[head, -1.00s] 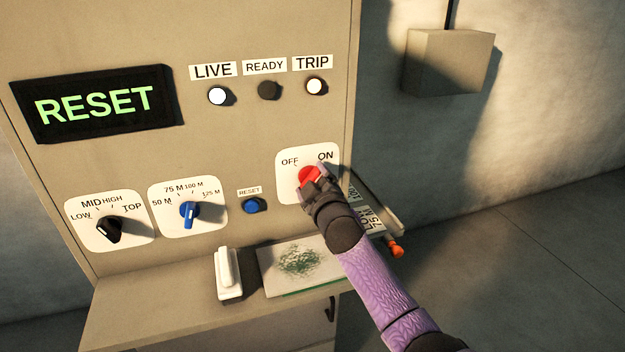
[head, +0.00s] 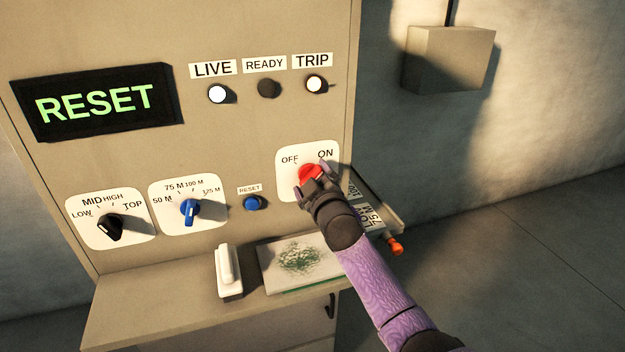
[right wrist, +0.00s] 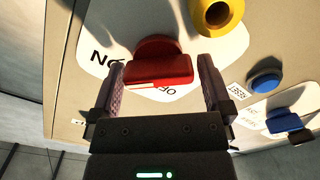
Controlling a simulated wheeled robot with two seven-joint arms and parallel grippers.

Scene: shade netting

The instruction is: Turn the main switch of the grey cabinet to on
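The grey cabinet (head: 230,130) fills the left and middle of the head view. Its red main switch (head: 311,174) sits on a white plate marked OFF and ON. My right gripper (head: 312,180) is at this switch, its fingers spread. In the right wrist view the red switch (right wrist: 158,65) lies between the two open fingers (right wrist: 163,88), with a gap on the right side. Whether the left finger touches it I cannot tell. The gripper partly hides the switch in the head view, and I cannot tell exactly which mark it points to. My left gripper is not in view.
The display (head: 97,103) reads RESET. The LIVE lamp (head: 218,94) and TRIP lamp (head: 316,84) look lit; READY (head: 269,88) is dark. A black knob (head: 109,227), blue knob (head: 189,211) and blue reset button (head: 252,203) share the panel. A ledge (head: 130,310) juts out below.

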